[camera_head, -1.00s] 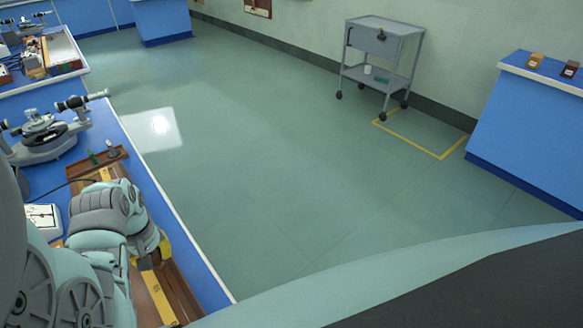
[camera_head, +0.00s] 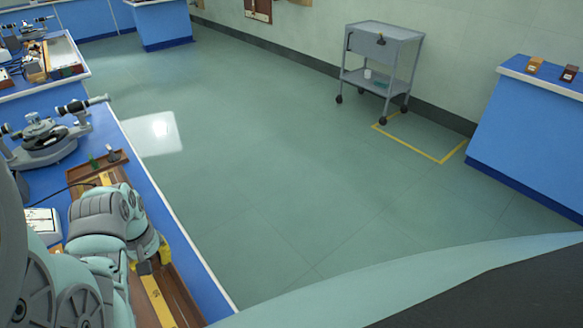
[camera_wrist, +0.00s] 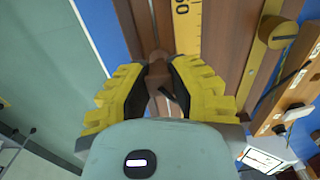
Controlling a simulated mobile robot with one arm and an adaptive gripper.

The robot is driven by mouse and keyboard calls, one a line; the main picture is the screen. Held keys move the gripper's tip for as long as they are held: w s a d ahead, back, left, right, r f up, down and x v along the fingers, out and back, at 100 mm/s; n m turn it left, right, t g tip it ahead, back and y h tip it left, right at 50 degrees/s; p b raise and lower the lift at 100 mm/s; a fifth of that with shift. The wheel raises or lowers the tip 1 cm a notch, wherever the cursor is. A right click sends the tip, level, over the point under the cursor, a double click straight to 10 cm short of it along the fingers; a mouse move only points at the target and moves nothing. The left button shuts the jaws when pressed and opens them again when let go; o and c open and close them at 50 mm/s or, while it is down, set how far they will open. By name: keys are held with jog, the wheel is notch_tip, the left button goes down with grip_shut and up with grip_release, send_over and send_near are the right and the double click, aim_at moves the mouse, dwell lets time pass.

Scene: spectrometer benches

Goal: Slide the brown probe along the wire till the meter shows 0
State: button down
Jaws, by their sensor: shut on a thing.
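The brown probe (camera_wrist: 157,78) is between the yellow-padded fingers of my gripper (camera_wrist: 158,68), which is shut on it in the wrist view. A yellow scale (camera_wrist: 187,30) runs along the wooden board beside it. In the head view my gripper (camera_head: 155,260) is over the scale (camera_head: 156,300) on the board, and my arm hides the probe. The wire is too thin to make out. The white meter (camera_head: 42,222) is at the left, partly covered by my arm; it also seems to show in the wrist view (camera_wrist: 264,160). Its reading is not legible.
A wooden block with a round brass part (camera_wrist: 280,36) lies beside the board. The floor to the right is clear up to a grey trolley (camera_head: 383,60).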

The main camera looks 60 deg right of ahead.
jog(key=shift+f, duration=0.1)
dwell(0.3)
jog(key=c, duration=0.9)
grip_release()
